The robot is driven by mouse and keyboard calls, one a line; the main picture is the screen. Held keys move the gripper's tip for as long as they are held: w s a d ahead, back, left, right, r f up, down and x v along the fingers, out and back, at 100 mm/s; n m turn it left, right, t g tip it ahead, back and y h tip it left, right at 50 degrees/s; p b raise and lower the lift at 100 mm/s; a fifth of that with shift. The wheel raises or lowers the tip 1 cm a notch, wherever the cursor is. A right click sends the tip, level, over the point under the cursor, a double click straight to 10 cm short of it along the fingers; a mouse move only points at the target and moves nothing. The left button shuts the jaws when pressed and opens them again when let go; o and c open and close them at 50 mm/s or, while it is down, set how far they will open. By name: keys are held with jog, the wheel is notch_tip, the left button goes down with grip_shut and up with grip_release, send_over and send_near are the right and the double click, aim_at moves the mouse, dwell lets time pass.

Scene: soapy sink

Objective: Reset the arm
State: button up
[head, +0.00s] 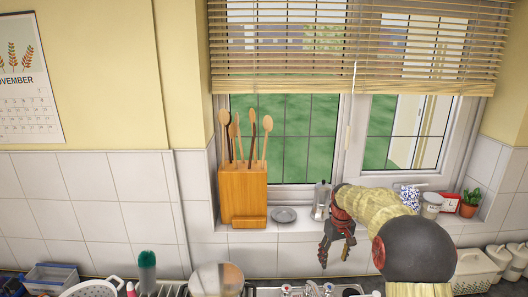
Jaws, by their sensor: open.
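My gripper (336,250) is in the head view, right of the middle, in front of the window sill. It hangs pointing down, with its dark and red fingers apart and nothing visible between them. My arm reaches in from the lower right, with a pale yellow sleeve behind the gripper. The sink (310,291) lies below the gripper at the bottom edge, and only a strip of it with the taps shows.
On the sill stand a wooden utensil block (243,198), a small grey dish (284,215), a moka pot (320,201), a glass jar (432,205) and a potted plant (469,204). A drying rack with a pan (216,279) is lower left. White canisters (474,270) stand lower right.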

jog(key=s+a+r+t+b, duration=0.1)
jog(key=s+a+r+b, duration=0.15)
jog(key=s, duration=0.45)
jog(key=s+a+r+m+t+b, duration=0.1)
jog(key=s+r+b, duration=0.1)
jog(key=s+r, duration=0.35)
jog(key=s+a+r+b, duration=0.1)
jog(key=s+r+b, duration=0.1)
jog(key=s, duration=0.7)
jog(key=s+a+f+t+b, duration=0.1)
jog(key=s+f+b, duration=0.2)
jog(key=s, duration=0.8)
jog(key=s+a+f+m+t+b, duration=0.1)
jog(key=s+f+b, duration=0.3)
jog(key=s, duration=0.7)
jog(key=shift+a+f+t, duration=0.3)
jog(key=shift+f, duration=0.3)
jog(key=shift+c, duration=0.2)
